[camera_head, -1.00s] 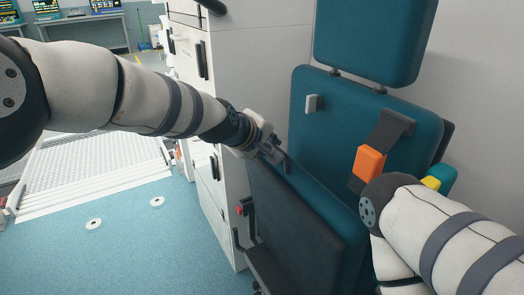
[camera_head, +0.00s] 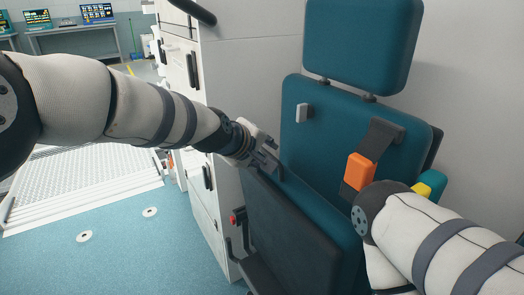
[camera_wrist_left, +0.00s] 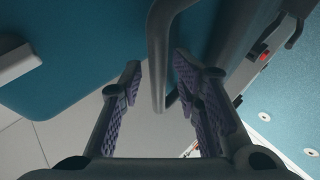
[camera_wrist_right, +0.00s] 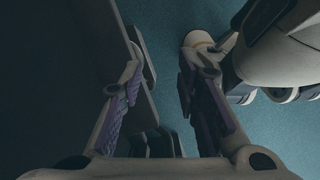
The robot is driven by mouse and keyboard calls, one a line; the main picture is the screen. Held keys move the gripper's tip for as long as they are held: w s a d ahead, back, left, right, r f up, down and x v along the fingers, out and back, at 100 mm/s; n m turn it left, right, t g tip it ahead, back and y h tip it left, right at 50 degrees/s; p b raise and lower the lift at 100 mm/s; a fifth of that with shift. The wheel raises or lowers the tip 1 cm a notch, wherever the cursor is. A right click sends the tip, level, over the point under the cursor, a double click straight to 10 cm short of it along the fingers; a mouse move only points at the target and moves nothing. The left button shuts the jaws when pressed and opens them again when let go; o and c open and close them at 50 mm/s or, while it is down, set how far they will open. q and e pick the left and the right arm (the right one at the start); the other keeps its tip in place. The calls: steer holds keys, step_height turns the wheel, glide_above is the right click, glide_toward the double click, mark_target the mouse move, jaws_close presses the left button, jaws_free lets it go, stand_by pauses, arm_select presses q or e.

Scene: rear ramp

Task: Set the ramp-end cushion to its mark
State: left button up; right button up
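A tall teal seat has a headrest (camera_head: 362,45), a backrest (camera_head: 340,120) and a cushion (camera_head: 315,215) with a dark panel (camera_head: 295,230), standing steeply in front of the backrest. Which part is the ramp-end cushion, and where its mark is, I cannot tell. My left gripper (camera_head: 266,160) is at the cushion's upper left edge. In the left wrist view its fingers are open (camera_wrist_left: 156,85), with a dark bar (camera_wrist_left: 157,60) between them and gaps beside it. My right gripper (camera_wrist_right: 160,75) is open; a dark panel edge lies by its left finger. My forearm hides it in the head view.
An orange buckle (camera_head: 360,172) on a dark strap hangs on the backrest. White cabinets (camera_head: 245,80) stand close beyond my left gripper. A ramp (camera_head: 85,190) lies at the left, with open blue floor (camera_head: 130,260) before it. A desk with screens is far back.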

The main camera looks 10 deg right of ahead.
arm_select(q)
steer(key=v, duration=1.2)
